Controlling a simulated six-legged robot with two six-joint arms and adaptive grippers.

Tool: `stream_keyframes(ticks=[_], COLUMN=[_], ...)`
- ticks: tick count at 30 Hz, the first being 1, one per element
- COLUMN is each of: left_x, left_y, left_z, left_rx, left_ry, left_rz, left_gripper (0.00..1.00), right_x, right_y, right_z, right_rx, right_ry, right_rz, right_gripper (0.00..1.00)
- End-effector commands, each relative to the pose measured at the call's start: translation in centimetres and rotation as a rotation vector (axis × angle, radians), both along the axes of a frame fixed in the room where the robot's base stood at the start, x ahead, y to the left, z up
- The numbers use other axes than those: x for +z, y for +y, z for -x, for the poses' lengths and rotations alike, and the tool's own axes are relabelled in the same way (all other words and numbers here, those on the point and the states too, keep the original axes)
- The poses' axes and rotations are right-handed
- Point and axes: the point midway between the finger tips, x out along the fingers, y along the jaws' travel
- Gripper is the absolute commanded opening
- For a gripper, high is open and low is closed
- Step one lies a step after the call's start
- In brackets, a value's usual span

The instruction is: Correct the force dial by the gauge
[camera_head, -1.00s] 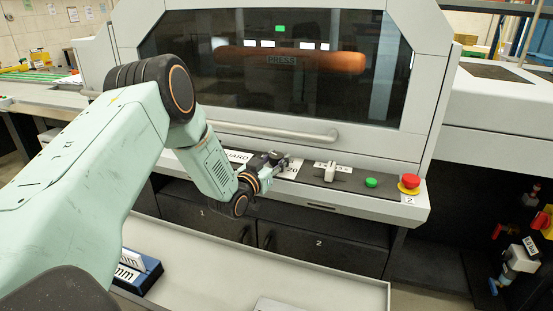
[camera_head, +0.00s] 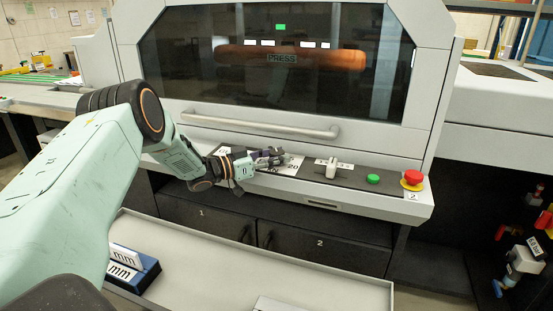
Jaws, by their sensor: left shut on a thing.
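My left gripper (camera_head: 270,158) comes in from the left and is shut at the machine's front control ledge. It is over a white plate (camera_head: 287,169) with dark numbers, of which "20" shows. The force dial is hidden behind its fingers, so I see only part of the plate around it. I cannot make out a gauge with a readable needle in this view. My right gripper is not in view.
On the ledge stand a white lever switch (camera_head: 332,167), a green button (camera_head: 373,179) and a red stop button (camera_head: 412,177). A handle bar (camera_head: 262,127) runs above. A grey tray (camera_head: 225,270) and a blue block (camera_head: 134,270) lie below. Air fittings (camera_head: 521,262) hang at right.

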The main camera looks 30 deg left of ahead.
Motion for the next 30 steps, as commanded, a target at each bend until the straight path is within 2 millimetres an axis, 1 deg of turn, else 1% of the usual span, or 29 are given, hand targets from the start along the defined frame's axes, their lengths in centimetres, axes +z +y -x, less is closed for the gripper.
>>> stream_keyframes(ticks=[15, 16, 24, 30], left_x=[0.28, 0.28, 0.16, 0.1], left_y=[0.08, 0.07, 0.03, 0.01], left_z=[-0.07, -0.08, -0.04, -0.03], left_rx=[-0.016, -0.016, -0.017, -0.017], left_ry=[-0.005, -0.005, -0.003, -0.002], left_rz=[0.003, 0.003, 0.002, 0.001], left_gripper=[0.07, 0.4, 0.63, 0.63], right_x=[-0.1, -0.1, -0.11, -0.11], right_y=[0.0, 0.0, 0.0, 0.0], right_z=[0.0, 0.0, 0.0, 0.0], right_rx=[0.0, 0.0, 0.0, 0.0], right_ry=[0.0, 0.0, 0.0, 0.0], right_rz=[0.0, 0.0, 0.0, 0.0], right_gripper=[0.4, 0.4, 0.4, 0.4])
